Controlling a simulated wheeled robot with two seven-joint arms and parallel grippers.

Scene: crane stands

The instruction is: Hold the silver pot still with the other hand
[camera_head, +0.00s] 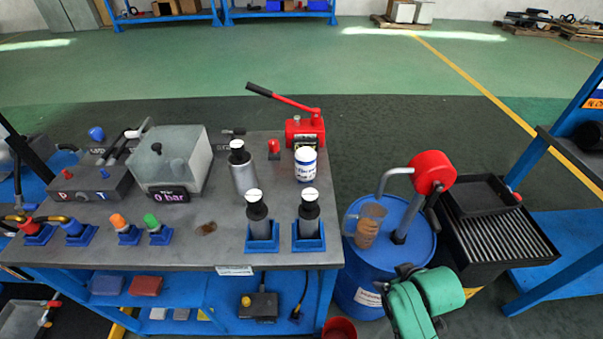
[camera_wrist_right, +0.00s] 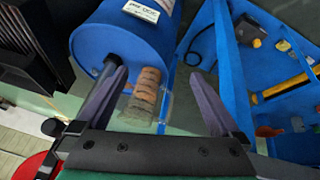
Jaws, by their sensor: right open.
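A silver pot with a black neck and white cap (camera_head: 243,172) stands upright on the grey bench top. Two similar silver pots, a left one (camera_head: 262,230) and a right one (camera_head: 309,228), stand in blue square holders at the bench's front edge. I cannot tell which one the task names. My right gripper (camera_head: 408,270) is open, low over the near side of the blue drum, apart from all the pots. In the right wrist view its spread fingers (camera_wrist_right: 158,73) have nothing gripped; a clear jug with brown contents (camera_wrist_right: 146,88) shows beyond them. My left gripper is not in view.
The blue drum (camera_head: 395,252) right of the bench carries a red-headed pump (camera_head: 432,173) and the clear jug (camera_head: 366,226). A white jar (camera_head: 305,165) and a red hand pump (camera_head: 305,132) stand behind the pots. A grey tank (camera_head: 170,160) is at left.

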